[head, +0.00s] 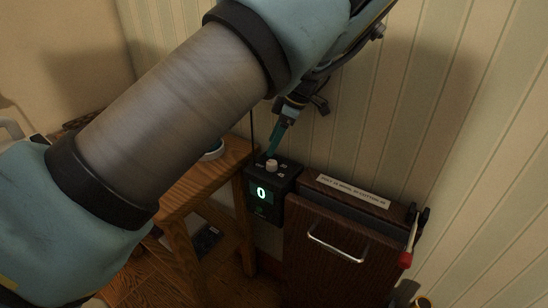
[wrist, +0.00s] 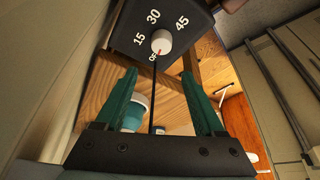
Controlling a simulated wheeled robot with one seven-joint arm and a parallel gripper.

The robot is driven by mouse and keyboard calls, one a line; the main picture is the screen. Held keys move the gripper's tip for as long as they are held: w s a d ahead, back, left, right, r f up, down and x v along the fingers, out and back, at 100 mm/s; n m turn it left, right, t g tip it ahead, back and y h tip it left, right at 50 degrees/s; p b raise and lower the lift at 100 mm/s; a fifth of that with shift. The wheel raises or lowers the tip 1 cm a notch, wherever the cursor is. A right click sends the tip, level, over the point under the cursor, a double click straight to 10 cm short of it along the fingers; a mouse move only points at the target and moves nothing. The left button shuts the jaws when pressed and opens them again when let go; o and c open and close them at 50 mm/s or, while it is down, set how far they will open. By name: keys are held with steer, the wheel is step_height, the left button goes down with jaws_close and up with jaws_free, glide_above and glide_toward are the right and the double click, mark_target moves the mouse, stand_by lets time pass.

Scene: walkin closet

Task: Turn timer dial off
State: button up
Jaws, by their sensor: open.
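The timer is a black box with a lit green display reading 0 (head: 262,193), mounted by the wall. Its white round dial (head: 271,165) is on top. In the wrist view the dial (wrist: 161,41) shows a red mark pointing toward the OFF label, with 15, 30 and 45 printed around it. My gripper (wrist: 157,78) is open, its two green fingers spread just short of the dial, with no contact visible. In the head view my gripper (head: 277,140) points down close above the dial; one finger is largely hidden.
A wooden table (head: 180,185) stands left of the timer, with a blue-and-white container (wrist: 136,108) near it. A dark wood cabinet (head: 335,265) with a metal handle stands right of the timer, with a red-ended object (head: 406,258) at its side. The paneled wall is close behind.

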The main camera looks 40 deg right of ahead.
mark_target(274, 163)
step_height(274, 163, up, 4)
steer(key=shift+f, duration=0.2)
steer(key=shift+s, duration=0.1)
stand_by(0.5)
